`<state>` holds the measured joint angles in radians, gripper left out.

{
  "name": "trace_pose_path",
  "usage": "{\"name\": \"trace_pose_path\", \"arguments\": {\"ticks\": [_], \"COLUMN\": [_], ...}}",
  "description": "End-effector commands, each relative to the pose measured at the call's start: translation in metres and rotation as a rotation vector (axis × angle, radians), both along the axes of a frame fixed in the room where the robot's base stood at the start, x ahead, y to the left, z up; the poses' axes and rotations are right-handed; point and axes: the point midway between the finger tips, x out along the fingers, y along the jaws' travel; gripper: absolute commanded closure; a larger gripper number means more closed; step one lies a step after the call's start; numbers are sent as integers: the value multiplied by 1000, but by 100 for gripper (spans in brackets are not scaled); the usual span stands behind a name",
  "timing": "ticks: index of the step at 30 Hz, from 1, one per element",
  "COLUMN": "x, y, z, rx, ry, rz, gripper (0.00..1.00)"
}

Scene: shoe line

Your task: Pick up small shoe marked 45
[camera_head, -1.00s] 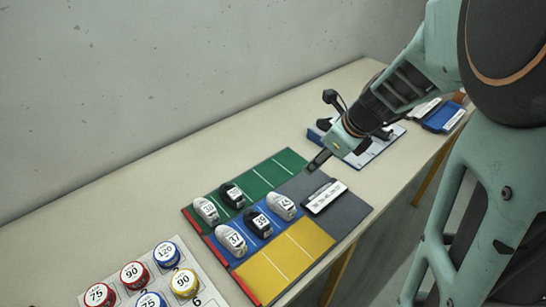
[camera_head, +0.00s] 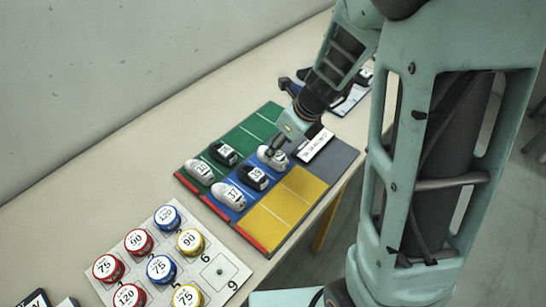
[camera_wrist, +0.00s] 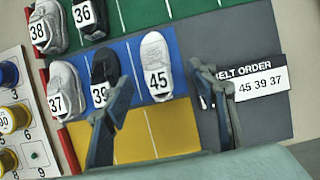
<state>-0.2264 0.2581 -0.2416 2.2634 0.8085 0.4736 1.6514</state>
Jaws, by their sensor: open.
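The small white shoe marked 45 (camera_wrist: 155,62) lies on the blue strip of the mat in the wrist view, the rightmost shoe in its row. In the head view the shoe marked 45 (camera_head: 272,157) is partly covered by my gripper (camera_head: 275,145). In the wrist view my gripper (camera_wrist: 165,105) is open, its fingers spread to the left and right of the shoe's column. Nothing is between the fingertips in its grasp. The left finger overlaps the black shoe marked 39 (camera_wrist: 104,68) in the picture. Contact cannot be told.
White shoe 37 (camera_wrist: 66,88) lies left of shoe 39. Shoes 38 (camera_head: 199,171) and 36 (camera_head: 223,153) lie on the green strip. A belt order card (camera_wrist: 258,80) reads 45 39 37. The yellow area (camera_head: 285,208) is empty. A board of numbered discs (camera_head: 213,270) stands nearby.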

Motion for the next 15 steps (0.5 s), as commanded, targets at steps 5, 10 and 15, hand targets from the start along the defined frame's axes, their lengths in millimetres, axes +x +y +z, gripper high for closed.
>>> {"name": "trace_pose_path", "arguments": {"ticks": [5, 10, 15], "x": [3, 9, 11], "y": [11, 17, 18], "z": [-26, -44, -46], "rx": [0, 0, 0], "ry": [4, 1, 0], "rz": [2, 0, 0], "gripper": [47, 47, 47]}}
